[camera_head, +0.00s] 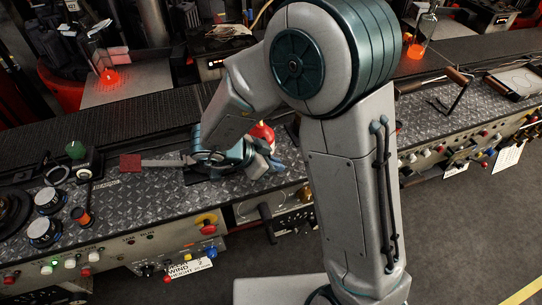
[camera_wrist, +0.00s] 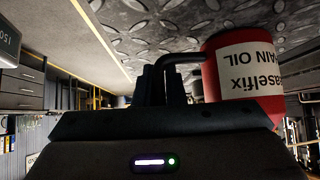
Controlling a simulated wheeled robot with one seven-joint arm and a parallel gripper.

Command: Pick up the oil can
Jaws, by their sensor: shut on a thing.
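The oil can (camera_head: 262,132) is red and shows partly behind my gripper (camera_head: 266,164) on the metal console, in the head view. In the wrist view the oil can (camera_wrist: 240,72) is to the right of the fingers, with a white label reading "OIL". My gripper (camera_wrist: 165,86) is shut on the can, and a thin black handle-like rod runs from the fingers to its body.
The diamond-plate console (camera_head: 240,195) carries several knobs and buttons at its left end. A flat metal tool with a dark red end (camera_head: 130,162) lies left of my gripper. A dark belt (camera_head: 110,128) runs behind. A crank handle (camera_head: 456,88) stands at the right.

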